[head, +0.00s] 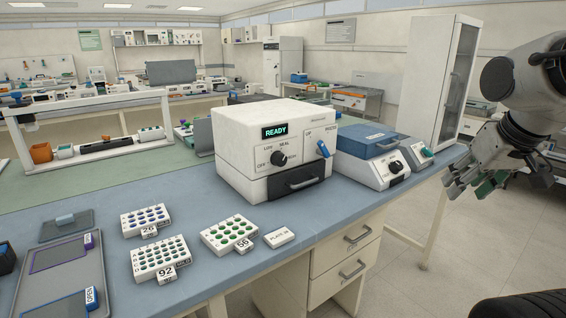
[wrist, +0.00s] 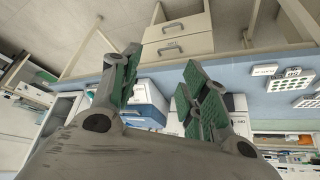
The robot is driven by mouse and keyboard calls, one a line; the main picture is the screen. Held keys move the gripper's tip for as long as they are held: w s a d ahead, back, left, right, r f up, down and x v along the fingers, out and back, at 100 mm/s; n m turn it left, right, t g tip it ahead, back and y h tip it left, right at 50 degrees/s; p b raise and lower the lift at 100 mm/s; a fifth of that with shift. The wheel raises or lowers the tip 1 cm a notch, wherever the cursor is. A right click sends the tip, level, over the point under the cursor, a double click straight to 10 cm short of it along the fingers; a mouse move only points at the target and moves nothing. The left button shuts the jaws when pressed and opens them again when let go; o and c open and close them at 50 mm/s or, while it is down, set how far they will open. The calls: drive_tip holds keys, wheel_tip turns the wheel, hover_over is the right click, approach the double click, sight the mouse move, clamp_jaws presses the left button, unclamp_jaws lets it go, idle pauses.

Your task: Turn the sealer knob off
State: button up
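The sealer (head: 262,125) is a white box on the blue bench in the head view, with a lit green READY display. Its black round knob (head: 279,158) is on the front, ringed by labels with OFF at the left and SEAL above. The picture is too small to tell which label the knob points at. My gripper (head: 478,184) is at the right of the head view, off the bench's right end and well apart from the knob. In the wrist view my gripper (wrist: 160,87) is open, with nothing between its green-padded fingers. I cannot make out the knob there.
A blue-lidded device (head: 368,140) with its own black knob stands right of the sealer, with a small device (head: 416,153) beyond it. A blue lever (head: 323,149) is on the sealer's front. Sample racks (head: 158,258) lie in front. Drawers (head: 345,255) are under the bench.

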drive_tip(key=shift+o, duration=0.4)
drive_tip(key=w+a+f+t, duration=0.1)
drive_tip(key=w+a, duration=0.1)
drive_tip(key=w, duration=0.4)
drive_tip(key=w+a+t+y, duration=0.1)
drive_tip(key=w+a, duration=0.2)
drive_tip(key=w, duration=0.3)
drive_tip(key=shift+w+f+n+t, duration=0.25)
drive_tip(key=shift+f+n+t, duration=0.05)
drive_tip(key=shift+f+n, duration=0.1)
drive_tip(key=n+t+y, duration=0.2)
drive_tip(key=t+y, duration=0.3)
drive_tip(key=y, duration=0.5)
approach(282, 161)
drive_tip(key=x, duration=0.9)
drive_tip(key=shift+w+a+f, duration=0.1)
drive_tip(key=shift+w+a, duration=0.05)
drive_tip(key=shift+w, duration=0.2)
drive_tip(key=c, duration=1)
